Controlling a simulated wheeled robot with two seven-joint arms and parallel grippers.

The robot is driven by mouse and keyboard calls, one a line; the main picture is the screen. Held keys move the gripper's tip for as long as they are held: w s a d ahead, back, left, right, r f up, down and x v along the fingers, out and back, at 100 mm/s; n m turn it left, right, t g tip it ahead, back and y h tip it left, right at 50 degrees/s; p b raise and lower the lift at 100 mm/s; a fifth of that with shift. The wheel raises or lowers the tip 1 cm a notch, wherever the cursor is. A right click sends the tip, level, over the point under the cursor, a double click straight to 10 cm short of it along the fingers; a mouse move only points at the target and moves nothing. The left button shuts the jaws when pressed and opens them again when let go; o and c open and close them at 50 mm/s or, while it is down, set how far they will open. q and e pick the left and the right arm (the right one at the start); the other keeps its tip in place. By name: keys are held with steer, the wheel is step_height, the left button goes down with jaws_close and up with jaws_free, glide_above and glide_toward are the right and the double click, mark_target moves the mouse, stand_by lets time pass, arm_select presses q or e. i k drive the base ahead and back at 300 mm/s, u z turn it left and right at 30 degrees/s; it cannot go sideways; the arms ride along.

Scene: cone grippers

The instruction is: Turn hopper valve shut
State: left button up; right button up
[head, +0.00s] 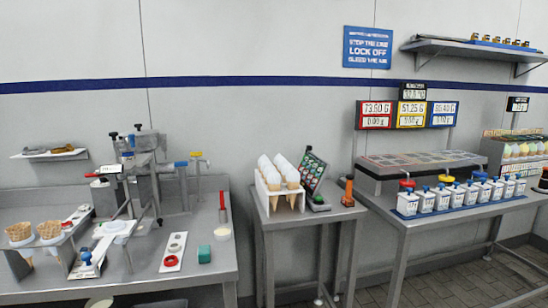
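A grey metal machine (140,165) with a boxy top and black knobs stands at the back of the left table. Beside it on the right stand two upright pipes, one with a blue handle (181,164) and one with a yellow handle (197,155). Both handles look roughly level. A red handle (94,175) sticks out to the left of the machine. I cannot tell which of these is the hopper valve, nor whether any is open or shut. Neither of my grippers shows in the head view.
A rack of wrapped cones (278,183) stands on the middle table. Blue-lidded white containers (427,202) line the right table.

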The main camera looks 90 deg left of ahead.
mark_target(180, 164)
steer(key=i, duration=0.5)
steer(key=u, duration=2.95)
